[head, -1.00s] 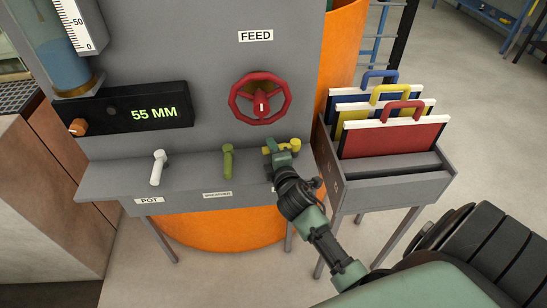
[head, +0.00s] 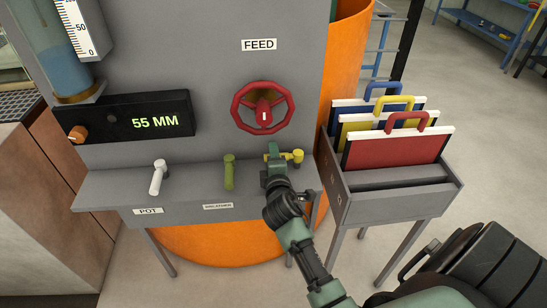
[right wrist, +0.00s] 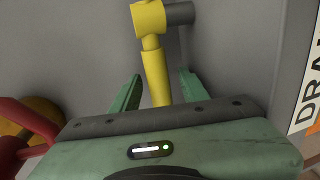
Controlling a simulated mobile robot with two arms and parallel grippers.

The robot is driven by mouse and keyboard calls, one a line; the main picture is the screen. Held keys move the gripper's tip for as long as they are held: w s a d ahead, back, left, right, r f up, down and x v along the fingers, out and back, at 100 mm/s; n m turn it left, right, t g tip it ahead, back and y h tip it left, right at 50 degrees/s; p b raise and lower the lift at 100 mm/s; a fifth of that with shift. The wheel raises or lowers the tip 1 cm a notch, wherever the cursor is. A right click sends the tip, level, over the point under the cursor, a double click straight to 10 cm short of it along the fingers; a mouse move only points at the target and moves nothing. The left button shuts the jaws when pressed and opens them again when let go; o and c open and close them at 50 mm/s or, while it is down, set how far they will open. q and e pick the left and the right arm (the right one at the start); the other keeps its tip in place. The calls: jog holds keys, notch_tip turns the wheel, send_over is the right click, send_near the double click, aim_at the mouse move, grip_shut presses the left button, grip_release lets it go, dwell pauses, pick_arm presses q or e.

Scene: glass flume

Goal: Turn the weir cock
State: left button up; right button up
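A yellow cock (head: 298,156) sits at the right end of the grey ledge, its lever pointing left. Its label is hidden by my arm, so I cannot read whether it is the weir cock. My right gripper (head: 273,155) is at the lever. In the right wrist view, the yellow lever (right wrist: 155,75) reaches between the two green fingers of the gripper (right wrist: 157,92), with gaps on both sides. The fingers are open. A green cock (head: 229,172) labelled BREATHER and a white cock (head: 158,177) labelled POT stand to the left. My left gripper is out of view.
A red FEED handwheel (head: 263,108) is just above the yellow cock. A grey rack (head: 395,205) with colored panels stands close on the right. A partly cut label beginning DRA (right wrist: 308,85) shows in the wrist view. A display (head: 140,122) reads 55 MM.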

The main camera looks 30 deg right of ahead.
jog(key=b+v, duration=0.1)
jog(key=v, duration=0.6)
jog(key=shift+s+a, duration=0.2)
jog(key=shift+s, duration=0.15)
dwell(0.5)
